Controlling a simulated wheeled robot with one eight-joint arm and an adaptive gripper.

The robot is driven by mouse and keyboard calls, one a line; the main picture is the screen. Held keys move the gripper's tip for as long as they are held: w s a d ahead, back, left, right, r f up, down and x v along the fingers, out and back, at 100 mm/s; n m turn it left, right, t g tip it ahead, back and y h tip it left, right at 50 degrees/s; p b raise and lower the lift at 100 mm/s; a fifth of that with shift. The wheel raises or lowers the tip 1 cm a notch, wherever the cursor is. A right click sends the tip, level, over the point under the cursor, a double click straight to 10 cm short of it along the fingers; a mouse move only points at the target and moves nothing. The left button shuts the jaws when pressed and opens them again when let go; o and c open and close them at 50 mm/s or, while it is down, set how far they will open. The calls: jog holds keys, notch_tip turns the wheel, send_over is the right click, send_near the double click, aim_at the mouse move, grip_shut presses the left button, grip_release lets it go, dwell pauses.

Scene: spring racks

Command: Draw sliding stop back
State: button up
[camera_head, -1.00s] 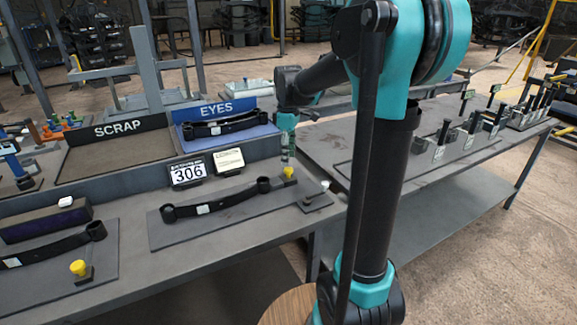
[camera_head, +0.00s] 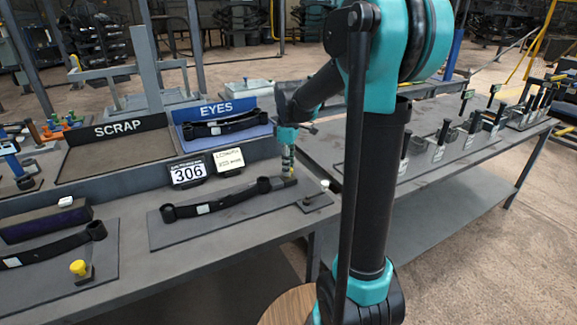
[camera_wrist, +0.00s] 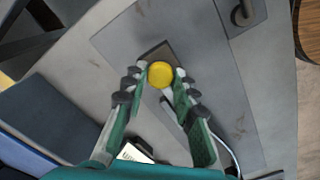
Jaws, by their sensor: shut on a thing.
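The sliding stop shows in the wrist view as a round yellow knob (camera_wrist: 160,74) on a small dark block (camera_wrist: 157,54). My gripper (camera_wrist: 159,78) is above it with its fingertips shut on both sides of the knob. In the head view my gripper (camera_head: 289,174) points down at the right end of the middle plate (camera_head: 240,215), and the knob is mostly hidden by the fingers. A black leaf spring (camera_head: 215,203) lies on this plate, its right eye close to my gripper. I cannot tell whether the stop touches the eye.
A small plate with a white knob (camera_head: 324,185) lies right of the stop. Behind stand a 306 sign (camera_head: 188,172), a cream card (camera_head: 229,160), the blue EYES tray (camera_head: 222,137) and the SCRAP tray (camera_head: 118,158). Another spring (camera_head: 50,250) with a yellow stop (camera_head: 78,268) lies at left.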

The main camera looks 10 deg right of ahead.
grip_shut()
jog(key=shift+w+d, duration=0.35)
jog(key=shift+d, duration=0.6)
jog(key=shift+w+d, duration=0.3)
jog(key=shift+d, duration=0.6)
jog(key=o, duration=1)
grip_release()
jog(key=shift+d, duration=0.1)
jog(key=shift+c, duration=0.2)
notch_tip(320, 180, up, 12)
